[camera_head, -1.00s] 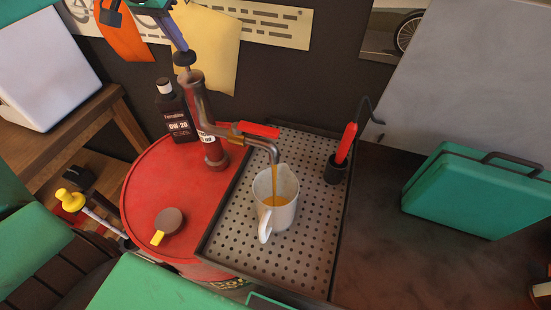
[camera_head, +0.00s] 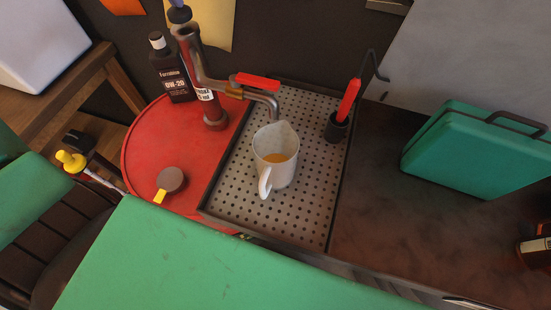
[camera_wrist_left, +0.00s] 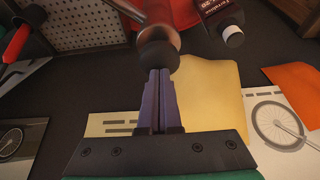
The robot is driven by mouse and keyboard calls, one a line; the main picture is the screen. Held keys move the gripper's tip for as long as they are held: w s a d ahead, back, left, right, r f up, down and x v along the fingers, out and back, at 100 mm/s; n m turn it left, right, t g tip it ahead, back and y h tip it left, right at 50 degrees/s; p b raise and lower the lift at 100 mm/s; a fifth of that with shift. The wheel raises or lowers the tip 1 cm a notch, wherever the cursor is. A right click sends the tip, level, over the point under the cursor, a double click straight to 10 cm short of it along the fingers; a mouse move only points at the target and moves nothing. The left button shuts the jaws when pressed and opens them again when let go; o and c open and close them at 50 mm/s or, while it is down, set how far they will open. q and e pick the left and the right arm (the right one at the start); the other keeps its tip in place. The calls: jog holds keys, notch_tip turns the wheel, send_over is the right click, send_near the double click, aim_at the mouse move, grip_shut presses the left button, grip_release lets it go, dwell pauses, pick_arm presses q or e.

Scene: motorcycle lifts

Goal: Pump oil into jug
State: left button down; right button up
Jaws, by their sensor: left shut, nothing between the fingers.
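A white jug (camera_head: 276,158) stands upright on the perforated tray (camera_head: 230,195), with amber oil inside. The pump (camera_head: 203,85) rises from the red drum (camera_head: 150,135). Its spout, with a red lever (camera_head: 257,81), ends above the jug; no stream of oil shows now. My left gripper (camera_wrist_left: 160,72) is shut and empty, its purple fingertips at the black pump knob (camera_wrist_left: 158,50) in the left wrist view; they seem to touch it. In the head view only the fingertips (camera_head: 176,3) show at the top edge, above the knob (camera_head: 180,15). My right gripper is not in view.
A round cap with a yellow tab (camera_head: 171,181) lies on the drum. A red-handled tool (camera_head: 347,100) stands in a holder on the tray. A green case (camera_head: 475,150) is at right on the dark bench.

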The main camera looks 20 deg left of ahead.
pick_arm(q)
jog(key=shift+f, duration=0.2)
notch_tip(320, 180, up, 3)
jog(key=p, duration=0.3)
jog(key=shift+f, duration=0.15)
jog(key=shift+r, duration=2.25)
jog(key=shift+f, duration=0.15)
